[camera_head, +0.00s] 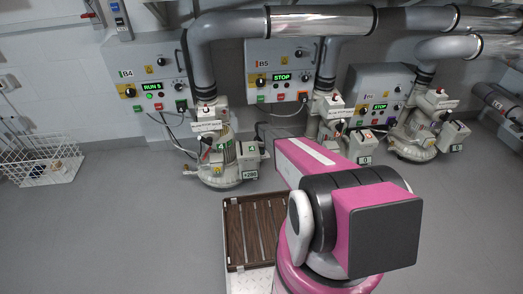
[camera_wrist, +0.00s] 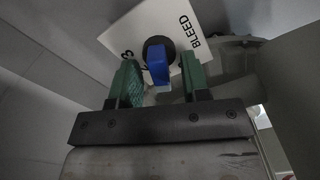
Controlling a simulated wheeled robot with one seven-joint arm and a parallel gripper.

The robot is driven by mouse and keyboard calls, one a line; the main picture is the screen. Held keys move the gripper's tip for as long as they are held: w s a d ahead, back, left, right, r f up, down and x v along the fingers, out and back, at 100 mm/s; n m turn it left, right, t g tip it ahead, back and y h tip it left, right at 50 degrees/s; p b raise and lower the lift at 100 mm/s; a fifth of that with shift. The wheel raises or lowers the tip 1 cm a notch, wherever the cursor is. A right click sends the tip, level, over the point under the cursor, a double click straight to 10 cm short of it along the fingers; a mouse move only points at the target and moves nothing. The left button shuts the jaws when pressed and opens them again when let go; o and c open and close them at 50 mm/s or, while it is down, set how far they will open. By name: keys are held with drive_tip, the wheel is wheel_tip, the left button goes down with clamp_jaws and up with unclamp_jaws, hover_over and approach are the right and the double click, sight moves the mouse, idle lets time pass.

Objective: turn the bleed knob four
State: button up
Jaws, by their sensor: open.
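The bleed knob (camera_wrist: 157,63) has a blue grip on a round black base. It sits on a tilted white plate (camera_wrist: 125,35) lettered BLEED, with a 3 visible at its left. Other numbers are hidden or unclear. My gripper (camera_wrist: 160,70) has two green fingers, spread apart on either side of the blue grip. A gap shows beside the grip, and I cannot tell whether either finger touches it. In the head view my own arm hides the gripper, and I cannot make out this knob there.
Control boxes B4 (camera_head: 148,66), reading RUN 5, B5 (camera_head: 258,52) and B6 (camera_head: 366,78), both reading STOP, hang on the wall. Blowers (camera_head: 215,165) stand below, with large pipes (camera_head: 300,22) overhead. A wire basket (camera_head: 40,165) is at left. A slatted wooden platform (camera_head: 229,235) lies in front.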

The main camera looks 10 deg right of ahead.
clamp_jaws()
drive_tip(key=shift+m, duration=0.3)
drive_tip(key=m, duration=0.6)
drive_tip(key=shift+w+d, duration=0.1)
drive_tip(key=m, duration=0.6)
drive_tip(key=shift+d, duration=0.1)
drive_tip(key=shift+r, duration=0.1)
idle(0.4)
unclamp_jaws()
